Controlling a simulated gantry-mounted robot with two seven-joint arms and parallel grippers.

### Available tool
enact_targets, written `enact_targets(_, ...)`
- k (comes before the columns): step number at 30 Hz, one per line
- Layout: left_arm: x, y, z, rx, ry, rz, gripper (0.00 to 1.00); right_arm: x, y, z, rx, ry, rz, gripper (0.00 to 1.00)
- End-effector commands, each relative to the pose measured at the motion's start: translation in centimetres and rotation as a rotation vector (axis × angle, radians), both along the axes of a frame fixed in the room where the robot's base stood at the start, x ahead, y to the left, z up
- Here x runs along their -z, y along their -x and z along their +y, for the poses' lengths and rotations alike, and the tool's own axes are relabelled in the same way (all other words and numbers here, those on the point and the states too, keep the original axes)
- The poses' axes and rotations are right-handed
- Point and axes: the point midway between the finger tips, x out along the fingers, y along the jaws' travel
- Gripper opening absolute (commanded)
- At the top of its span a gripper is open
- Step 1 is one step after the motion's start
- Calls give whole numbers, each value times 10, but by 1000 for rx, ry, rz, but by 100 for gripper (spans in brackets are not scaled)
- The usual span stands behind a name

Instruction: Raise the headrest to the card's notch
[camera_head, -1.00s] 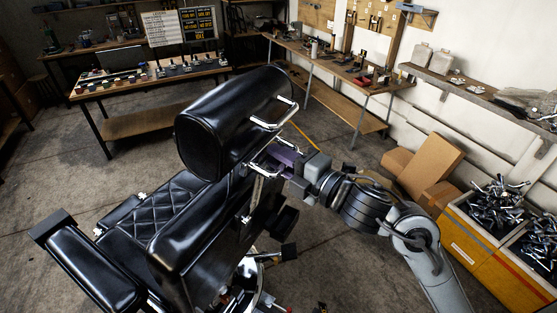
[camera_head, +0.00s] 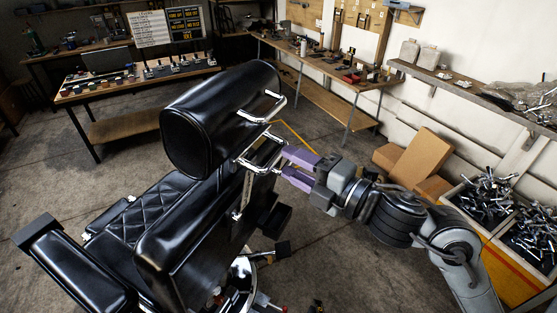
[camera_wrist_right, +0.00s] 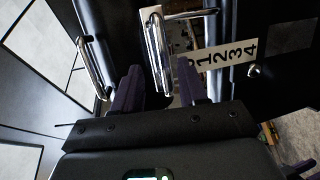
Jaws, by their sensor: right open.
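The headrest (camera_head: 215,118) is a black padded roll above the backrest (camera_head: 185,232). A chrome handle (camera_head: 266,108) is on its back, and a second chrome bar (camera_head: 262,158) sits lower, behind the backrest. My right gripper (camera_head: 286,164) has purple fingers spread apart, just right of the lower bar. In the wrist view, a chrome bar (camera_wrist_right: 153,45) shows between the open fingers of the right gripper (camera_wrist_right: 160,85), apparently not clamped. A white scale strip (camera_wrist_right: 228,54) with 1, 2, 3, 4 is to its right. My left gripper is not in view.
A white card (camera_head: 151,28) and a dark sign board (camera_head: 186,23) stand on the back bench; their text is too small to read. Floor between chair and benches is free.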

Motion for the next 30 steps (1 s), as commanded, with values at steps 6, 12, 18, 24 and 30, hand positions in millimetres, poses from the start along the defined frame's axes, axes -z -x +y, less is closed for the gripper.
enact_targets(6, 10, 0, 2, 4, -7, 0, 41, 1, 21, -23, 0, 1, -2, 42)
enact_targets(12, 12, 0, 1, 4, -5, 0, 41, 0, 30, -32, 0, -1, -2, 42)
enact_targets(18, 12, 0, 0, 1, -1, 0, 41, -1, 30, -32, -1, -1, -1, 42)
enact_targets(24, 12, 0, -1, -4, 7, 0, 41, -1, 30, -32, -1, -1, -1, 42)
enact_targets(30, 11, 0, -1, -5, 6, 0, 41, -1, 30, -32, 0, -1, -1, 42)
